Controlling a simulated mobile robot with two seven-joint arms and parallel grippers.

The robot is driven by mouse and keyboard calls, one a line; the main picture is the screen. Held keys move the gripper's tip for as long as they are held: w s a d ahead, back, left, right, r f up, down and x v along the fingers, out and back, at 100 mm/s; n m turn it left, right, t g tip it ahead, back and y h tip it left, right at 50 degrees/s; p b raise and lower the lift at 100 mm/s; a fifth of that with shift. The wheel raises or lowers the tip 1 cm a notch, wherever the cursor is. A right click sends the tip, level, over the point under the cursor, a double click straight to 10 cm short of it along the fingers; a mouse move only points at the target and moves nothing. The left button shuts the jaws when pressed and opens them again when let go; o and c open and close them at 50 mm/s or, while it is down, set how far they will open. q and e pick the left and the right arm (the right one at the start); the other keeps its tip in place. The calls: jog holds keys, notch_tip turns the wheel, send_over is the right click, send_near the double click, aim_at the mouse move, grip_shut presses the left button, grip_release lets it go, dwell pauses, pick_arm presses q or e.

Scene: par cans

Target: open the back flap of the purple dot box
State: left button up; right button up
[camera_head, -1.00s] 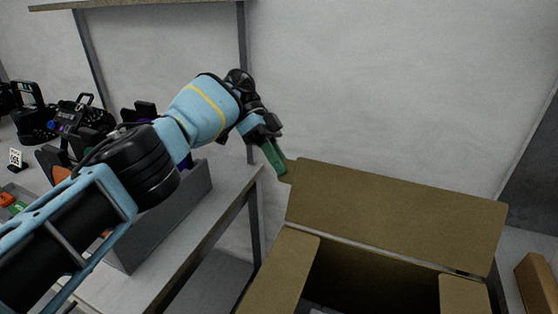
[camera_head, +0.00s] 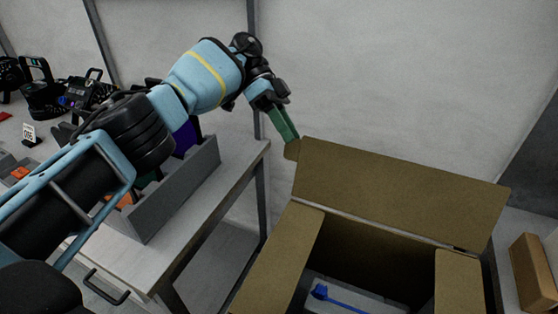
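An open brown cardboard box stands at the lower right, its left side flap (camera_head: 278,258) and right side flap (camera_head: 458,283) folded outward. Its back flap (camera_head: 400,190) stands up and leans back behind the opening. No purple dot shows on the visible faces. My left gripper (camera_head: 285,126) has green fingers that lie together with no gap visible. Their tips are at the back flap's upper left corner, seemingly touching it; I cannot tell whether they pinch it. My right gripper is not in view.
Inside the box lies a blue item (camera_head: 335,298) on a grey surface. A grey bin (camera_head: 180,190) sits on the table at left, with black devices (camera_head: 75,92) beyond. A smaller brown box (camera_head: 533,272) stands at far right. A wall rises behind.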

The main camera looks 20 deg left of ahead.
pick_arm(q)
jog(key=shift+s+d+r+p, duration=0.15)
jog(key=shift+s+r+p, duration=0.55)
jog(key=shift+p, duration=0.1)
pick_arm(e)
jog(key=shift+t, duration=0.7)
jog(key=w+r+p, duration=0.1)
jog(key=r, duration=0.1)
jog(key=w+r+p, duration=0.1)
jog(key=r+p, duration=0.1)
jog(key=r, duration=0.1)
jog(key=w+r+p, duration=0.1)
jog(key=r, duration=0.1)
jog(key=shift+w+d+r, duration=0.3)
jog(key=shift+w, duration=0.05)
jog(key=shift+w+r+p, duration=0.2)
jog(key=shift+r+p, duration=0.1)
jog(key=shift+p, duration=0.1)
pick_arm(q)
jog(key=s+d, duration=0.4)
jog(key=s, duration=0.8)
jog(key=shift+s+r, duration=0.15)
jog(key=shift+s, duration=0.25)
